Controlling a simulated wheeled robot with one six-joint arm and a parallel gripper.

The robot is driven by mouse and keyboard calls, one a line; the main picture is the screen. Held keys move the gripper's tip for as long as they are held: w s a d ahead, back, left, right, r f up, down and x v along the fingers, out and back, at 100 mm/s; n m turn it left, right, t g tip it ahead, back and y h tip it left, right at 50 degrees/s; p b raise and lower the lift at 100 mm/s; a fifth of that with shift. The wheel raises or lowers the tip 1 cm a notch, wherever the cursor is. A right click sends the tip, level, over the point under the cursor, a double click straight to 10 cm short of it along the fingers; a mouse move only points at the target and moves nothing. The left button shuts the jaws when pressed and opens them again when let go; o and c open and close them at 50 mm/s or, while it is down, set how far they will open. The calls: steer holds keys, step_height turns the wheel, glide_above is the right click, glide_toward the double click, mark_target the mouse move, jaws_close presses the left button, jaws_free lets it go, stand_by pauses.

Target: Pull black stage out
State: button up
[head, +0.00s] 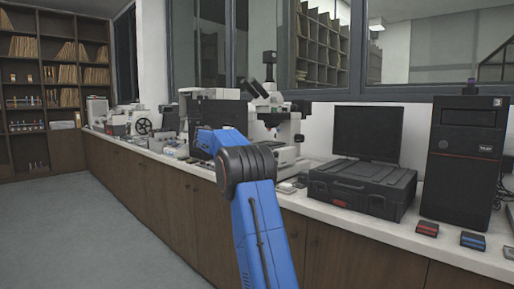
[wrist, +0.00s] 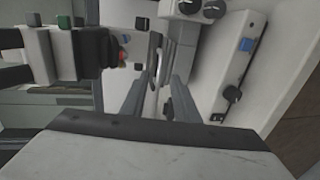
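A white microscope (head: 280,125) stands on the counter beyond my blue arm in the head view. A dark, flat part (head: 272,119) at its middle may be the black stage; my arm covers some of the area. My gripper is hidden in the head view. In the wrist view, the two grey fingers of my gripper (wrist: 160,70) point away and stand apart, with a gap between them. Thin grey parts show in or behind this gap, and I see no clear hold on them. Pale machine body with knobs (wrist: 232,94) is close on the right.
A black case (head: 362,188), a dark monitor (head: 367,133) and a black computer tower (head: 465,160) stand right of the microscope. Small red (head: 427,228) and blue (head: 473,240) boxes lie in front. Other instruments crowd the counter at left. The floor (head: 90,220) is clear.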

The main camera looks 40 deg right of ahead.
steer(key=x, duration=0.7)
steer(key=shift+w+d+f, duration=0.1)
steer(key=shift+d, duration=0.2)
